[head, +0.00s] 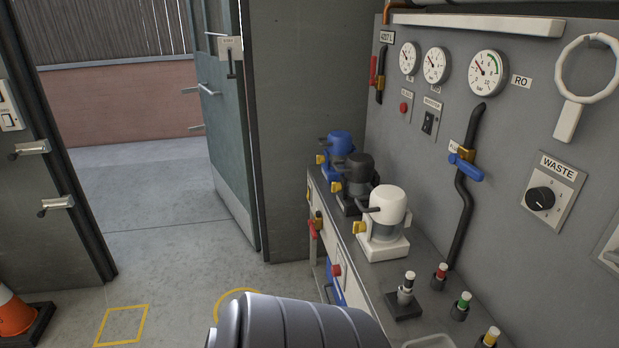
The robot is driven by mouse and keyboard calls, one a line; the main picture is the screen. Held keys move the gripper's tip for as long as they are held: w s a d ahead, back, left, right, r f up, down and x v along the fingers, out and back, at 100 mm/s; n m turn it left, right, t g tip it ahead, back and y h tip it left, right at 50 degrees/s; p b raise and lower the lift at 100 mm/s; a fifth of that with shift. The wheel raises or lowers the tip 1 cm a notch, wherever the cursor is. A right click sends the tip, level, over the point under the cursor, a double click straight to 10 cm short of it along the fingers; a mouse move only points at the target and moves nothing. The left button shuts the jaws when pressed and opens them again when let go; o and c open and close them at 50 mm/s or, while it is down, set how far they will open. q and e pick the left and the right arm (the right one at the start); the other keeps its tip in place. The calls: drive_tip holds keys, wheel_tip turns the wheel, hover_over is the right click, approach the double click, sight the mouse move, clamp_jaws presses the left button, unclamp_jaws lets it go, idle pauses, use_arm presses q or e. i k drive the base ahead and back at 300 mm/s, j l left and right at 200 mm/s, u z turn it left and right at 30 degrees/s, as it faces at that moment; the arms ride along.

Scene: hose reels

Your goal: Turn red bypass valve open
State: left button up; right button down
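Two small valves with red handles show in the head view. One red-handled valve (373,71) is high on the grey wall panel, beside a dark pipe and a brass fitting, with its handle upright. The other red-handled valve (313,229) is low on the front of the counter cabinet, next to a brass fitting. I cannot read a label that tells which is the bypass valve. Neither gripper is in view.
The counter (365,262) bears blue, dark and white pump-like units and several colour-capped posts. A blue-handled valve (466,166), gauges and a WASTE knob (540,198) are on the panel. An orange cone (14,315) stands at left. The doorway floor is clear.

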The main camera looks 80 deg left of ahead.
sight(315, 235)
drive_tip(key=u, duration=2.75)
